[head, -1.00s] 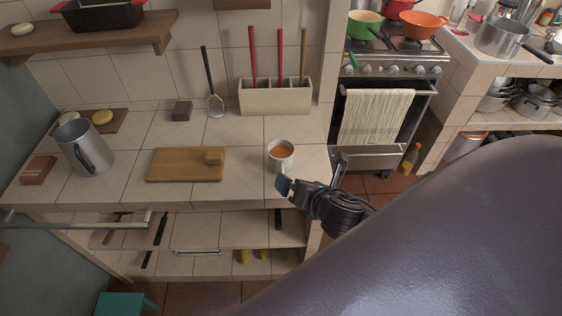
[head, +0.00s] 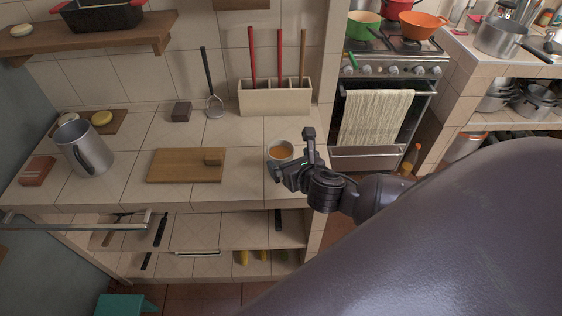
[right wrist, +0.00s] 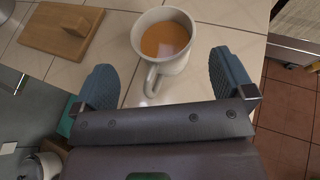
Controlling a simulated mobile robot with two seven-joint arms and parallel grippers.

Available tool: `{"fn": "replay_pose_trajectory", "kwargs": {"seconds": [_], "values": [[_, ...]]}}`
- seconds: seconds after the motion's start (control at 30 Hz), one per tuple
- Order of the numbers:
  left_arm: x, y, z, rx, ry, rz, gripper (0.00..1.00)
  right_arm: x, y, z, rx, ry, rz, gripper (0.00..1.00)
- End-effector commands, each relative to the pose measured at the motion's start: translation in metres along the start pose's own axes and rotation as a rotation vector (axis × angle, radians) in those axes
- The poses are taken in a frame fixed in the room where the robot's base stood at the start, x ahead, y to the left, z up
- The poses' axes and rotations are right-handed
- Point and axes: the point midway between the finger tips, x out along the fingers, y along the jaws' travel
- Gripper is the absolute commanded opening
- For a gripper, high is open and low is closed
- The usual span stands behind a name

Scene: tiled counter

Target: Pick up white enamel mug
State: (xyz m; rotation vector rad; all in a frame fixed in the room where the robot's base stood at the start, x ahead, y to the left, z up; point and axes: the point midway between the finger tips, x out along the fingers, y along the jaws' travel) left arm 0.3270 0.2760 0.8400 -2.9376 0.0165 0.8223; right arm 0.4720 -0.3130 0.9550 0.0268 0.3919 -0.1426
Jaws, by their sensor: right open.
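The white enamel mug (head: 280,150) stands upright on the tiled counter near its right end, with an orange-brown drink inside. My right gripper (head: 290,152) is at the mug's near side and hides its lower part in the head view. In the right wrist view the mug (right wrist: 164,42) is ahead of the open right gripper (right wrist: 166,82), roughly centred between the two blue-grey fingers. Its handle (right wrist: 151,80) points back toward the palm and lies in the gap between the fingers. My left gripper is not in view.
A wooden cutting board (head: 180,168) lies left of the mug. A large grey metal jug (head: 88,148) stands at the counter's left. A utensil box (head: 275,98) stands at the back wall. The counter between board and mug is clear. The stove (head: 385,100) is at the right.

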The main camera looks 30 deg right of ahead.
Motion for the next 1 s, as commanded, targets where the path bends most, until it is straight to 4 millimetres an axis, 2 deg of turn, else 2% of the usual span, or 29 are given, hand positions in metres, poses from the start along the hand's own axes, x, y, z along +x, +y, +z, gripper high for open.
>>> {"fn": "replay_pose_trajectory", "kwargs": {"seconds": [0.3,0.63,1.0], "values": [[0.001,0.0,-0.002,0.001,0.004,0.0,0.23,0.04,-0.004,0.002,0.002,0.0,-0.001,1.0],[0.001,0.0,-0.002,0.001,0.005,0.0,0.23,0.045,-0.005,0.002,0.002,0.0,0.0,1.0],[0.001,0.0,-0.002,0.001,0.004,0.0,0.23,0.045,-0.005,0.002,0.001,0.0,0.0,0.45]]}}
